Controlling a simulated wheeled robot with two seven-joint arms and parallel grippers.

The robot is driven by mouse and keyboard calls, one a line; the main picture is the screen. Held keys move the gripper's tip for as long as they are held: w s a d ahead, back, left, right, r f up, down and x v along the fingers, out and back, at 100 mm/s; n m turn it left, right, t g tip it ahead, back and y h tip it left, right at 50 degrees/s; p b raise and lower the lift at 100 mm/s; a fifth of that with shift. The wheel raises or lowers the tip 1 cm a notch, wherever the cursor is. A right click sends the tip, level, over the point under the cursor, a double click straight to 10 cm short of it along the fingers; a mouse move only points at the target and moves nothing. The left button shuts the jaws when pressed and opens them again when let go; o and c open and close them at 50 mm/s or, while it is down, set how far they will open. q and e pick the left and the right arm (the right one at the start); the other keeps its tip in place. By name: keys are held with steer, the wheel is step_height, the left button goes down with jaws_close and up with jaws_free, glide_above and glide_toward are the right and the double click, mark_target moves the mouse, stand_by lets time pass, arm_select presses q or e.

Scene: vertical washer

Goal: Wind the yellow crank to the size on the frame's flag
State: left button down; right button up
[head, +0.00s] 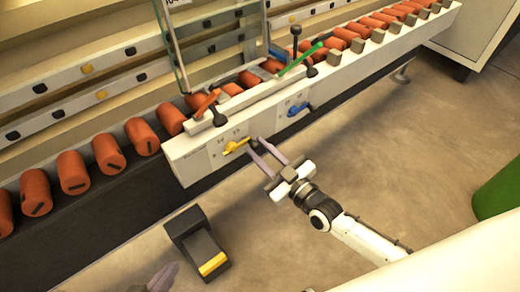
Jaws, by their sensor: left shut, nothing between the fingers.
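The yellow crank (236,146) sits on the front of the pale machine panel, its arm pointing right to a dark knob. My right gripper (259,145) has its two grey fingers apart, with the tips by the crank's knob. I cannot tell whether they touch it. My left gripper (162,279) shows only as grey fingers at the bottom edge; it is shut and empty, well below the crank. A white flag (176,3) tops the glass frame (172,48); it is cut by the picture's top edge and its text is not fully readable.
A blue crank (297,109) is to the right on the same panel. Orange rollers (108,153) line the rail. A dark pedal with a yellow bar (213,264) stands on the floor. A green object (497,193) is at the right edge. The floor between is clear.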

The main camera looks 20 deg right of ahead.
jaws_close()
steer(key=shift+f, duration=0.1)
arm_select(q)
steer(key=shift+w+d+f+m+g+b, duration=0.1)
steer(key=shift+d+f+m+g+b, duration=0.4)
steer(key=shift+d+f+b, duration=0.55)
arm_select(e)
steer(key=f+m, duration=0.1)
steer(key=m, duration=0.3)
steer(key=a+f+m, duration=0.1)
steer(key=f+m, duration=0.1)
steer(key=m, duration=0.2)
steer(key=a+f+m, duration=0.1)
steer(key=m, duration=0.2)
steer(key=shift+s+a+f+m, duration=0.15)
steer(key=shift+s+f+m, duration=0.15)
steer(key=shift+s+m, duration=0.1)
arm_select(q)
steer(key=shift+a+r, duration=0.25)
steer(key=shift+a, duration=0.05)
steer(key=shift+w, duration=0.1)
arm_select(e)
steer(key=shift+o, duration=2.3)
jaws_free()
